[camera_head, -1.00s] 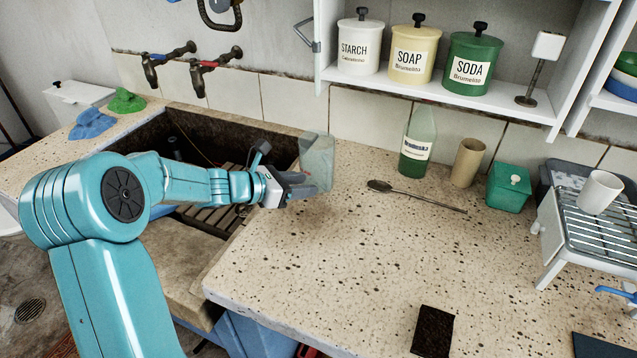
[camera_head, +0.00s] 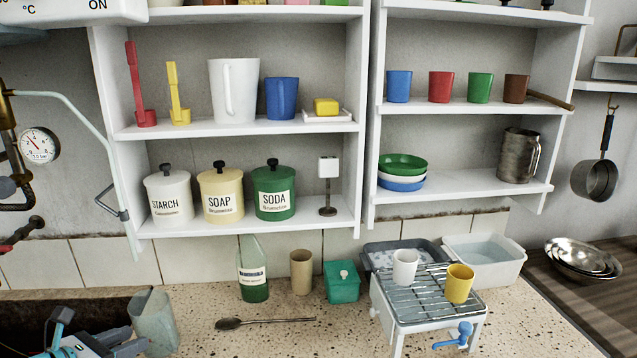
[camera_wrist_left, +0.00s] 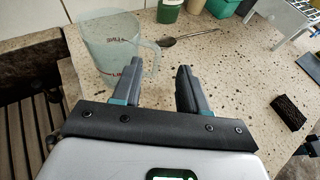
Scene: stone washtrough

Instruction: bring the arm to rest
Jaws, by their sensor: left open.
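My left gripper (camera_head: 102,334) shows at the lower left of the head view, only partly inside the frame. Its two dark fingers are apart with nothing between them in the left wrist view (camera_wrist_left: 157,82). A clear measuring jug (camera_head: 155,325) stands on the speckled counter just beyond the gripper. In the left wrist view the jug (camera_wrist_left: 108,42) is ahead of the left finger, its handle in front of the gap. I cannot tell whether a finger touches it. Most of my left arm is out of the head view.
A spoon (camera_head: 262,322), a green bottle (camera_head: 253,285), a beige cup (camera_head: 301,272) and a green box (camera_head: 342,283) are on the counter. A wire rack (camera_head: 425,300) with two cups stands right. The trough (camera_head: 60,312) is at left. A dark block (camera_wrist_left: 288,112) lies on the counter.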

